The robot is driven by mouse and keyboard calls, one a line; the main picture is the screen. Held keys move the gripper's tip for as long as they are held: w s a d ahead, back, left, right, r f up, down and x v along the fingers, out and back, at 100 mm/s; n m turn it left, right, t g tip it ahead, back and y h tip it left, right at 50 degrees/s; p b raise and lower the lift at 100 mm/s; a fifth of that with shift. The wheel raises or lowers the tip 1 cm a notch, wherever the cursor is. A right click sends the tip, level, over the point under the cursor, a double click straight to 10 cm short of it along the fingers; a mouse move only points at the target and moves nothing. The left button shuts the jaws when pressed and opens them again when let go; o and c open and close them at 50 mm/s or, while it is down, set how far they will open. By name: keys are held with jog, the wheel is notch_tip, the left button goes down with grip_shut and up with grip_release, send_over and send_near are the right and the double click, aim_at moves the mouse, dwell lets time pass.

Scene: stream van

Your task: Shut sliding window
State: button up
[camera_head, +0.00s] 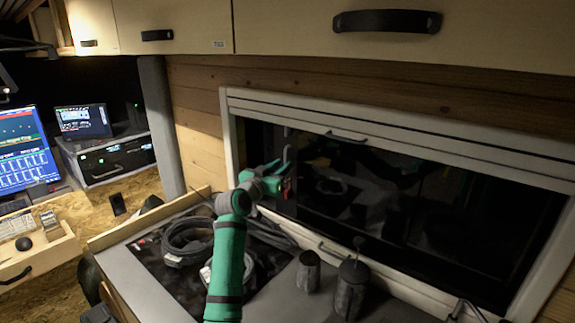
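The sliding window (420,205) is a wide dark pane in a white frame (231,135), set in the wood wall behind the counter. A pale upright handle (287,146) stands near its left end. A dark strip lies between that handle and the left frame post; I cannot tell whether it is glass or an opening. My green arm reaches up from the bottom, and my gripper (284,178) is at the window's left part, just below the upright handle. Its fingers are small and dark against the pane, so their opening and any contact with the handle are unclear.
Coiled black cables (188,240) lie on the counter left of my arm. Two dark canisters (308,272) (350,290) stand in front of the window at right. Upper cabinets (290,28) hang above. Monitors (22,150) are at far left.

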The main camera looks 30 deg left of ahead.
jog(key=shift+w+d, duration=0.1)
jog(key=shift+w, duration=0.2)
grip_shut()
jog(key=shift+d, duration=0.15)
dwell(0.6)
jog(key=shift+a, duration=0.25)
jog(key=shift+s, duration=0.1)
